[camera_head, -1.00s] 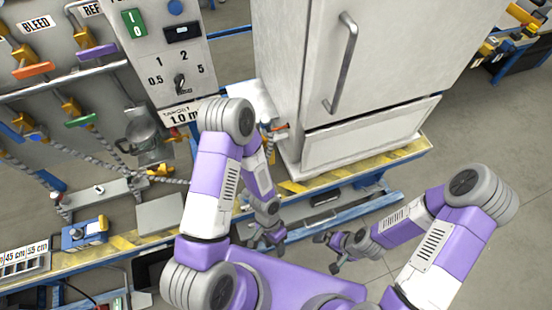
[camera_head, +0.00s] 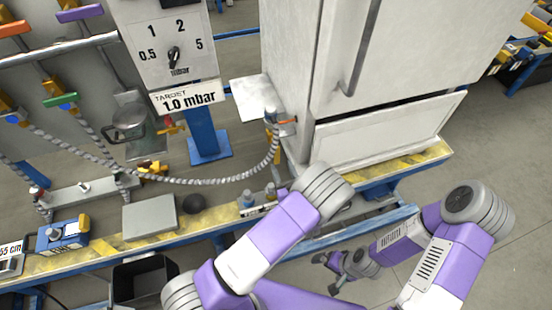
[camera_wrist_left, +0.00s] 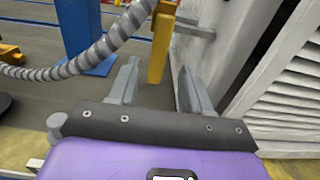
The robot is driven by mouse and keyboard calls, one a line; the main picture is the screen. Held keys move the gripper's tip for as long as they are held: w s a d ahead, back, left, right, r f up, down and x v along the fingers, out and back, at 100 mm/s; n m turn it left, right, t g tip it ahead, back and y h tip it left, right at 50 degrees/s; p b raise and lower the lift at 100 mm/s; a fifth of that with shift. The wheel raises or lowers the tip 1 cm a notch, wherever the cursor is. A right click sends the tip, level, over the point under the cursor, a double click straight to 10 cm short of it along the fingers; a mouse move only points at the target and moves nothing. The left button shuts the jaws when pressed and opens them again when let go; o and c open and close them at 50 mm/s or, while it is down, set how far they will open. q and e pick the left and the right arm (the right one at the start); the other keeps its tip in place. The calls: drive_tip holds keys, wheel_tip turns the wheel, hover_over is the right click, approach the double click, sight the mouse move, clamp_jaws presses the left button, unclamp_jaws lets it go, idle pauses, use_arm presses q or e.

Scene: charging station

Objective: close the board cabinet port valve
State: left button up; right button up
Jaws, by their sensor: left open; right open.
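The cabinet port valve (camera_head: 271,122) sits at the lower left side of the white cabinet (camera_head: 300,60), with a grey braided hose (camera_head: 200,181) running to it. My right gripper (camera_head: 328,270) is open and empty, low at the right, away from the valve.
A blue post (camera_head: 207,135) stands left of the valve. The louvred cabinet side (camera_wrist_left: 285,95) is close right of my left gripper.

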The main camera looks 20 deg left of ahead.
sight(277, 158)
use_arm(q)
drive_tip(key=b+x, duration=0.1)
drive_tip(key=x, duration=0.5)
drive_tip(key=shift+a, duration=0.15)
drive_tip(key=shift+c, duration=0.3)
drive_tip(key=shift+f, duration=0.1)
clamp_jaws()
